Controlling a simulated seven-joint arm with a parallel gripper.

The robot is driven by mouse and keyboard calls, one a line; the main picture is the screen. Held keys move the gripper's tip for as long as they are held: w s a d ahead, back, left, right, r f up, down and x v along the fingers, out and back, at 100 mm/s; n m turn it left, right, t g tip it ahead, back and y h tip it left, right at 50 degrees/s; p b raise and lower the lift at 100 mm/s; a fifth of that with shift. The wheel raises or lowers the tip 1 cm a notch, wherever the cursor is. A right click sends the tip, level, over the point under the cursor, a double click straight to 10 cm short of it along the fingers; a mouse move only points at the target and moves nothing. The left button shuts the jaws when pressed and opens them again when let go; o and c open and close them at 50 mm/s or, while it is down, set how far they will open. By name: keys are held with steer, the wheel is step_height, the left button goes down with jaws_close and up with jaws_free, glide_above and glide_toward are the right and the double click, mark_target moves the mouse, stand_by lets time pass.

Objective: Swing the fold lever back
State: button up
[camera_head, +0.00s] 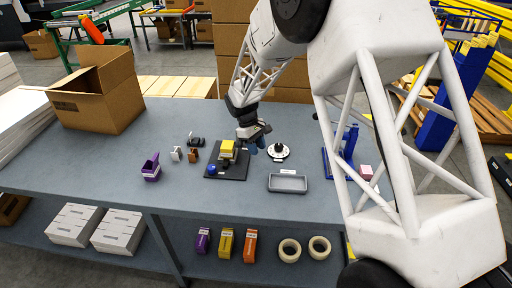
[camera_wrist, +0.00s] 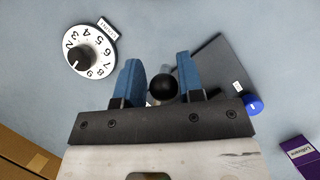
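The folder gluer is a dark flat base (camera_head: 212,172) with a yellow block (camera_head: 227,146) on top, standing on the bench. Its dark base (camera_wrist: 215,62) also shows at the right of the wrist view. A black ball knob (camera_wrist: 163,88), with a short grey piece behind it, sits between the blue fingers of my gripper (camera_wrist: 161,78). The fingers are close to both sides of the knob; I cannot tell whether they press on it. In the head view my gripper (camera_head: 257,143) is at the right side of the gluer, and the lever is mostly hidden.
A white numbered dial (camera_head: 279,151) lies right of my gripper, with a grey tray (camera_head: 288,183) in front. A blue button (camera_wrist: 253,104) is by the gluer's base. A purple holder (camera_head: 151,167) stands left, a blue stand (camera_head: 345,150) right. The front bench strip is clear.

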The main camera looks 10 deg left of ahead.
steer(key=shift+o, duration=0.8)
steer(key=shift+a, duration=0.1)
steer(key=v, duration=0.7)
steer(key=shift+r, duration=0.45)
